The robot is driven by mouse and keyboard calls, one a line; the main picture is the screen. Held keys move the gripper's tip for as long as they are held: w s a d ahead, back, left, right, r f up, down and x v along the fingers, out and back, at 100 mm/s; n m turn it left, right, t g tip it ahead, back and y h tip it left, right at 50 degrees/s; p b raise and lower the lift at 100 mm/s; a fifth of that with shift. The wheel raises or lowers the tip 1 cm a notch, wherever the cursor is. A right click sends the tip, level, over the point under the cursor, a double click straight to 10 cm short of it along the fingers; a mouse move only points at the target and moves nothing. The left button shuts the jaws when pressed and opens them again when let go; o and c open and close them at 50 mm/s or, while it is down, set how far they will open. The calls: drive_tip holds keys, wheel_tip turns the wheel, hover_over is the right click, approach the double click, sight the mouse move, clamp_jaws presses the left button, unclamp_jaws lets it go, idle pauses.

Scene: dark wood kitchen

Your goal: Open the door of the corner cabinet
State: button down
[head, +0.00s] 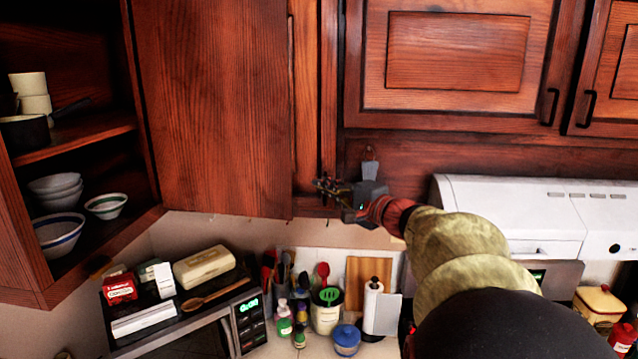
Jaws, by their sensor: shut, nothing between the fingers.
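The corner cabinet (95,150) is at the left in the head view. Its wooden door (215,110) stands wide open, swung to the right of the opening, and its handle is not visible. Shelves inside hold bowls, cups and a dark pan. My gripper (324,187) is shut and empty, just right of the door's lower free edge, near the wall cabinet frame. I cannot tell whether it touches the door or the frame. My arm reaches in from the lower right.
A closed wall cabinet (455,60) with a black handle is at the upper right, above a white range hood (510,212). Below are a microwave (190,325) with boxes on top, a utensil crock (325,315), a blue jar (346,340) and a paper towel roll (372,308).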

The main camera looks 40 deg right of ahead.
drive_tip(key=w, duration=0.3)
drive_tip(key=w+p, duration=0.1)
drive_tip(key=w, duration=0.1)
drive_tip(key=w+p, duration=0.1)
drive_tip(key=w, duration=0.2)
drive_tip(key=shift+w+d, duration=0.3)
drive_tip(key=shift+s+a+f+b, duration=0.2)
drive_tip(key=shift+s+a+b, duration=0.2)
drive_tip(key=shift+b, duration=0.4)
drive_tip(key=s+a+b, duration=0.1)
drive_tip(key=a+b, duration=0.1)
drive_tip(key=s+a+b, duration=0.1)
drive_tip(key=a+b, duration=0.1)
drive_tip(key=shift+s+a, duration=0.1)
drive_tip(key=shift+s, duration=0.05)
drive_tip(key=shift+s+a+r+b, duration=0.2)
drive_tip(key=shift+s+a+b, duration=0.25)
drive_tip(key=shift+a+b, duration=0.25)
